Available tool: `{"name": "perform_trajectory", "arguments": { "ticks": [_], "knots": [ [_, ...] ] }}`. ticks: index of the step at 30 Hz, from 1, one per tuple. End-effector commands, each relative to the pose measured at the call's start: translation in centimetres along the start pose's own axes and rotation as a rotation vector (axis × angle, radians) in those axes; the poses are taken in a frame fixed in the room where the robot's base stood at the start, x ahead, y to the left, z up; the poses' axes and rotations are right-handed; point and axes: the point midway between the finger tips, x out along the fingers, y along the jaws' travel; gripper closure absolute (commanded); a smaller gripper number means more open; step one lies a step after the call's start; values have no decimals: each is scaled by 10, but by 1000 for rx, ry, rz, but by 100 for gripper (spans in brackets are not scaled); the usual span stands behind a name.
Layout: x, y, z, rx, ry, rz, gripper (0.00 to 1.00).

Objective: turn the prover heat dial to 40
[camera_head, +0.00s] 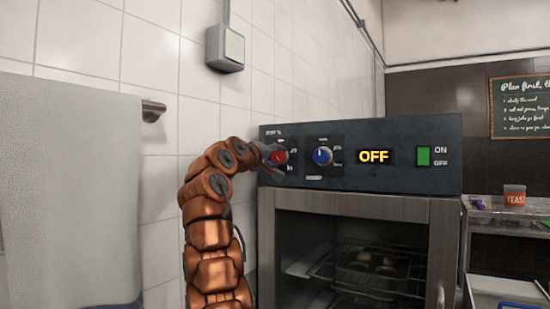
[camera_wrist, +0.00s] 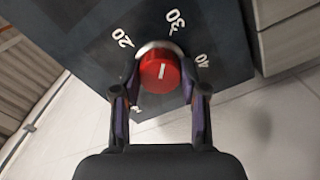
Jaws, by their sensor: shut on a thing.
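The red heat dial (camera_wrist: 160,72) is on the prover's dark control panel (camera_wrist: 90,60), with the marks 20, 30 and 40 around it. The short white line on its face leans roughly toward 30. My gripper (camera_wrist: 160,80) is shut on this dial, one finger on each side. In the head view, my gripper (camera_head: 273,160) reaches the left end of the prover panel (camera_head: 400,135) and partly covers the red dial (camera_head: 279,157). The numbers there are too small to read.
Right of the red dial are a blue dial (camera_head: 322,156), a display reading OFF (camera_head: 374,157) and a green ON/OFF switch (camera_head: 423,156). Below, racks (camera_head: 365,285) hold a tin. A towel (camera_head: 70,190) hangs at left. A wall box (camera_head: 225,48) is above.

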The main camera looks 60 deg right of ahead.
Motion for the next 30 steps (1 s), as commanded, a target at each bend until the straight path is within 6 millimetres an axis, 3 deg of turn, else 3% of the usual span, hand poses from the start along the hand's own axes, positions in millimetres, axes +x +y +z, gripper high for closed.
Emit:
{"name": "perform_trajectory", "arguments": {
  "ticks": [30],
  "knots": [
    [1,-3,2,96,-6,-5,92]
  ]
}}
